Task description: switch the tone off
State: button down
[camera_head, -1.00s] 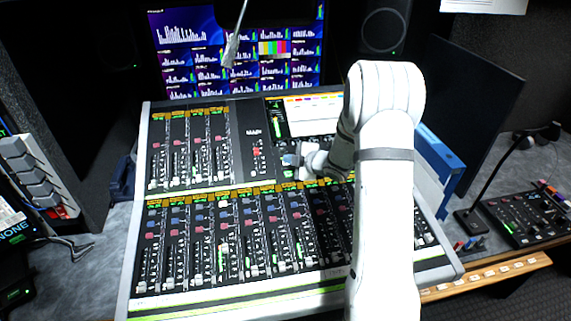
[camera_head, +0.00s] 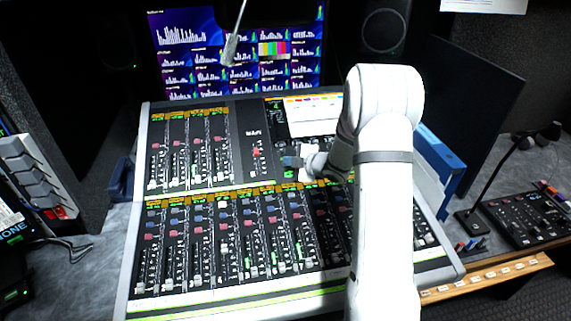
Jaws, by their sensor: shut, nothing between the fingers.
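The mixing console (camera_head: 240,290) fills the middle of the view, with rows of faders, coloured caps and lit strips. My gripper (camera_head: 287,161) is shut and empty, low over the right part of the console's upper section. It points left, beside a dark panel with a small red control (camera_head: 257,153). A small green-lit key (camera_head: 290,173) shows just below the fingertips. I cannot tell whether the fingers touch the panel. No label that reads as the tone control can be made out. My arm hides the console's right part.
A meter screen (camera_head: 190,60) with colour bars stands behind the console. A microphone (camera_head: 232,50) hangs in front of it. A speaker (camera_head: 384,30) stands at the back. A small control box (camera_head: 525,217) and a gooseneck lamp lie at right. Grey switch units (camera_head: 35,175) stand at left.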

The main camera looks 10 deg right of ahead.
jog(key=shift+s+r+p, duration=0.3)
jog(key=shift+r+p, duration=0.05)
jog(key=shift+r, duration=0.4)
jog(key=shift+s+r+p, duration=0.35)
jog(key=shift+r+p, duration=0.05)
jog(key=shift+r, duration=0.4)
jog(key=shift+s+r+p, duration=0.3)
jog(key=shift+r+p, duration=0.15)
jog(key=shift+r, duration=0.3)
jog(key=shift+s+r+p, duration=0.35)
jog(key=shift+r+p, duration=0.05)
jog(key=shift+r, duration=0.4)
